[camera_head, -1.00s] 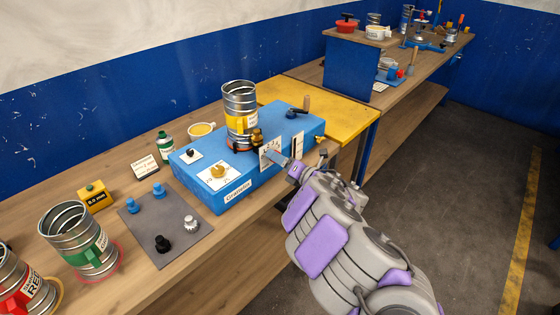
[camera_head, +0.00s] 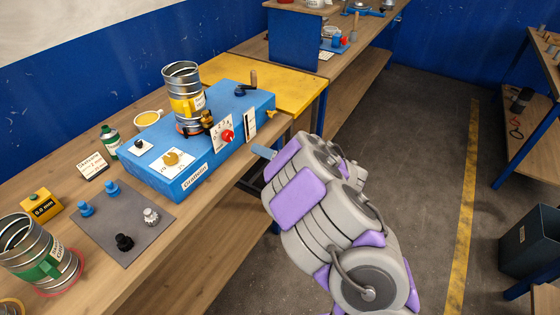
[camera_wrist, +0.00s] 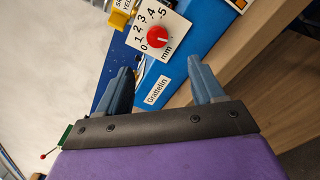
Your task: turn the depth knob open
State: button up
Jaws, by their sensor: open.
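The red knob (camera_head: 227,136) sits on a white dial plate (camera_head: 220,124) on the front of the blue machine (camera_head: 185,183). In the wrist view the red knob (camera_wrist: 158,37) stands on its plate, numbered 0 to 5 and marked mm. I take it for the depth knob; its pointer direction is too small to tell. My gripper (camera_head: 258,151) is to the right of the knob, apart from it. In the wrist view my gripper (camera_wrist: 160,70) is open and empty, with the knob just beyond the fingertips.
A ribbed metal can with a yellow label (camera_head: 183,86) stands on the machine. A yellow dial (camera_head: 171,159) and a crank handle (camera_head: 253,78) are also on it. A grey plate with several knobs (camera_head: 135,238) lies on the wooden bench at left.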

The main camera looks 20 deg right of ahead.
jog(key=v, duration=0.5)
jog(key=shift+d, duration=0.1)
jog(key=shift+r, duration=0.1)
jog(key=m+p, duration=0.4)
jog(key=m, duration=2.1)
send_near(231, 138)
jog(key=x, duration=0.9)
jog(key=shift+w, duration=0.1)
jog(key=shift+c, duration=0.3)
